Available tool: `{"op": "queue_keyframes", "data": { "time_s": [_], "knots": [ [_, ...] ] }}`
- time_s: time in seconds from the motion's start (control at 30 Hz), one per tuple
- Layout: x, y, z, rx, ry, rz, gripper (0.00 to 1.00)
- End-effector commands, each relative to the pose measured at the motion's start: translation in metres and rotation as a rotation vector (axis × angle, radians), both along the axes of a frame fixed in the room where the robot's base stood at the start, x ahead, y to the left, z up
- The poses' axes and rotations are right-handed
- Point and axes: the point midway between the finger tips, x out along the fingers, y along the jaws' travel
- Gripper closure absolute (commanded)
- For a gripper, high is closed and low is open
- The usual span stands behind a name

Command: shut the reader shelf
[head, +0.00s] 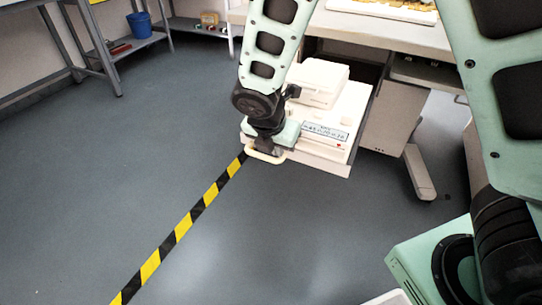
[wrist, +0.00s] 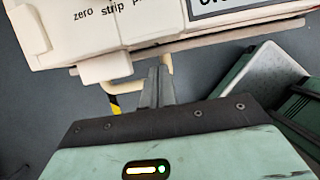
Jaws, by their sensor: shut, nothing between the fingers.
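The reader shelf (head: 326,163) is pulled out from under the bench, with its pale front edge over the floor. A white reader (head: 318,84) with a labelled front sits on it. A cream loop handle (head: 262,157) sticks out at the shelf's front left. My gripper (head: 268,146) is at this handle, partly covering it. In the wrist view, my gripper's fingers (wrist: 160,86) are shut together and empty beside the cream handle (wrist: 166,64). The shelf edge (wrist: 232,32) runs just beyond them. I cannot tell whether the fingers touch the handle.
The bench top (head: 395,35) is above and behind the shelf, with a bench leg (head: 416,172) at right. Yellow-black floor tape (head: 185,225) runs to the lower left. A blue bucket (head: 140,24) stands on a far rack. The floor at left is clear.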

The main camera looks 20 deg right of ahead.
Motion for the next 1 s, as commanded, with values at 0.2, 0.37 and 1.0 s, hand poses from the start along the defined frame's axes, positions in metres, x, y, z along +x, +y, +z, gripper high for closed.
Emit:
{"op": "queue_keyframes", "data": {
  "time_s": [0.2, 0.37, 1.0],
  "knots": [
    [0.004, -0.004, 0.001, 0.000, 0.000, 0.001, 1.00],
    [0.004, -0.004, 0.001, 0.000, 0.000, 0.001, 1.00],
    [0.062, -0.065, 0.008, -0.001, 0.003, -0.009, 1.00]
  ]
}}
